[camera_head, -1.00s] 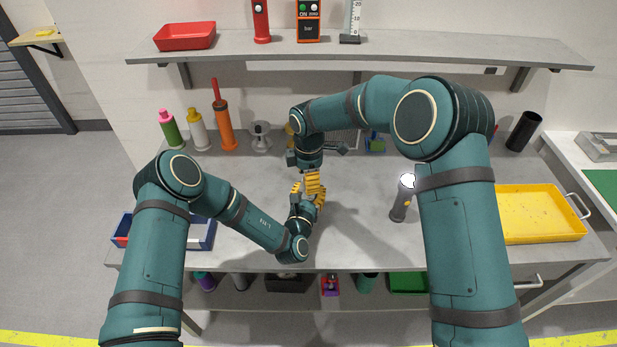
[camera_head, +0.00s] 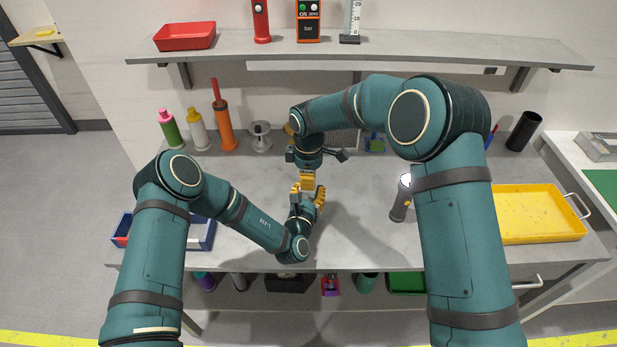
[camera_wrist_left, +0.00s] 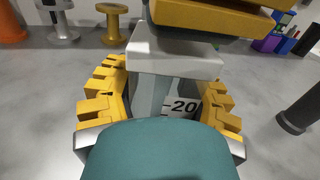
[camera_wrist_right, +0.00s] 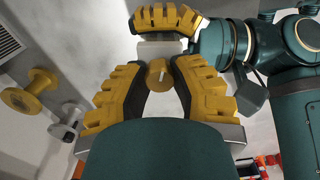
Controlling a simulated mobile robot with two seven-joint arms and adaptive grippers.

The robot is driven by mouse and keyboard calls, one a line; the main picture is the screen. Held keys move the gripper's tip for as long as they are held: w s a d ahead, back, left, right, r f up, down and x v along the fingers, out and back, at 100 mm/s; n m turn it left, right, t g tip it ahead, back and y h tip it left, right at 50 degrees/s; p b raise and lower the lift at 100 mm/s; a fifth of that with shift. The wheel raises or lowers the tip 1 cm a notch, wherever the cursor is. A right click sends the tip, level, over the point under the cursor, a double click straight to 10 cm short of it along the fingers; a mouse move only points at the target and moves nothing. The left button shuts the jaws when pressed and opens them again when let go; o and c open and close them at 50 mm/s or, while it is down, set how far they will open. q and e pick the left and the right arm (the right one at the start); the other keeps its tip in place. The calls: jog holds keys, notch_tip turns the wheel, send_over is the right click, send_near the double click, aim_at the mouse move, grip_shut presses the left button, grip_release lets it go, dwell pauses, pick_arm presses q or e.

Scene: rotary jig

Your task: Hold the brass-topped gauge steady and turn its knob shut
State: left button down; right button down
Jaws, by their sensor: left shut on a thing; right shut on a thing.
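The gauge has a clear body with a "-20" scale label (camera_wrist_left: 181,106) and a pale grey block (camera_wrist_left: 176,52) on top. It stands upright between the fingers of my left gripper (camera_wrist_left: 160,100), which is shut on its body; the gripper also shows in the head view (camera_head: 308,195). The brass knob (camera_wrist_right: 158,74) lies between the fingertips of my right gripper (camera_wrist_right: 158,80), which is shut on it from above. In the head view my right gripper (camera_head: 308,180) is directly over the left one, and both hide the gauge.
A grey cylinder with a white top (camera_head: 401,198) stands right of the grippers. A silver spool-shaped part (camera_head: 260,137) and an orange tool (camera_head: 224,125) stand behind. A yellow tray (camera_head: 540,213) is right, a blue bin (camera_head: 203,234) left. A similar scale gauge (camera_head: 352,22) stands on the shelf.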

jog(key=m, duration=0.3)
jog(key=shift+m, duration=0.4)
jog(key=m, duration=0.4)
jog(key=shift+m, duration=0.3)
jog(key=m, duration=0.3)
jog(key=shift+m, duration=2.1)
jog(key=c, duration=0.7)
grip_release()
jog(key=shift+c, duration=0.2)
